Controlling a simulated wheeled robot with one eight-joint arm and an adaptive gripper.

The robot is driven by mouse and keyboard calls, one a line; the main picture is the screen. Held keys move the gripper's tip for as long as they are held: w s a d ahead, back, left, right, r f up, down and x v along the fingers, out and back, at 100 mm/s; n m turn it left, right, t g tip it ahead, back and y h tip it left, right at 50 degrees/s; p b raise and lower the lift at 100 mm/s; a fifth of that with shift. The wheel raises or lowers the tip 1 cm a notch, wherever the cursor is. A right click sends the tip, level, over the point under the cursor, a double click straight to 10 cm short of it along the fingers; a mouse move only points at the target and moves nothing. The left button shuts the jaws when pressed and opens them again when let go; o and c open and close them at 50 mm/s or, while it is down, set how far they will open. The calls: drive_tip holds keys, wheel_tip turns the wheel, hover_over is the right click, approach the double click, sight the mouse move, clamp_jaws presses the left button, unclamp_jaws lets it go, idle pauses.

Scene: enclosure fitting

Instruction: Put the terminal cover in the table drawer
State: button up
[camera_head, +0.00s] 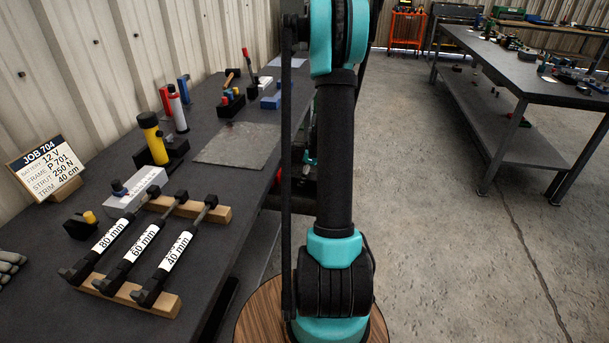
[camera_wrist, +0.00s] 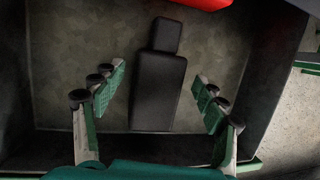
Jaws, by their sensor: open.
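In the wrist view my gripper (camera_wrist: 161,84) is open, with one finger on each side of a black piece (camera_wrist: 158,92). The piece has a wide block and a narrower end, and looks like the terminal cover, though I cannot be sure. It lies on the grey floor of a dark-walled, open compartment (camera_wrist: 275,70) that looks like the table drawer. A gap shows between the piece and each finger, and nothing is held.
A red object (camera_wrist: 203,3) shows at the top of the wrist view. The workbench (camera_head: 232,185) carries labelled struts (camera_head: 167,262), a job sign (camera_head: 47,168), a yellow torch (camera_head: 153,138) and a grey mat (camera_head: 238,146). Open concrete floor lies right of my arm.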

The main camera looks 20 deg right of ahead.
drive_tip(key=v, duration=1.2)
drive_tip(key=s+a+f+n, duration=0.1)
drive_tip(key=s+a+n, duration=0.8)
drive_tip(key=s+n, duration=0.3)
drive_tip(key=s+a+f+n+h, duration=0.1)
drive_tip(key=s+a+f+n, duration=0.1)
drive_tip(key=s+a+n, duration=0.7)
drive_tip(key=s+n, duration=0.3)
drive_tip(key=n, duration=0.1)
drive_tip(key=shift+a+f+t+h, duration=0.2)
drive_tip(key=shift+f+t+h, duration=0.1)
drive_tip(key=shift+t, duration=0.1)
drive_tip(key=shift+s, duration=0.1)
